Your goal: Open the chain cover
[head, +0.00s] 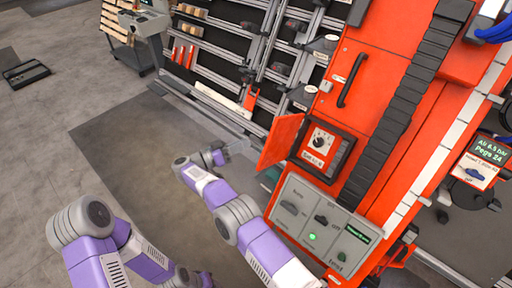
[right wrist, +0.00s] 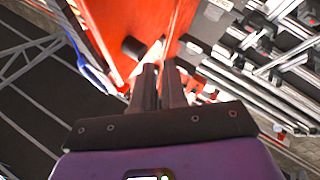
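A small orange cover (head: 279,141), which I take for the chain cover, stands swung out to the left from the orange cabinet, beside a dark-framed opening with a dial (head: 320,141). My right gripper (head: 244,146) is just left of its free edge in the head view. In the right wrist view its two dark fingers (right wrist: 160,70) are nearly together, with only a thin gap and nothing clearly held. An orange surface (right wrist: 120,25) is just beyond the fingertips; contact cannot be told. My left gripper is not in view.
A grey control panel (head: 322,224) with knobs and a green light is below the dial. A black handle (head: 352,80) is on the cabinet's upper door. Metal racks (head: 262,50) stand behind.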

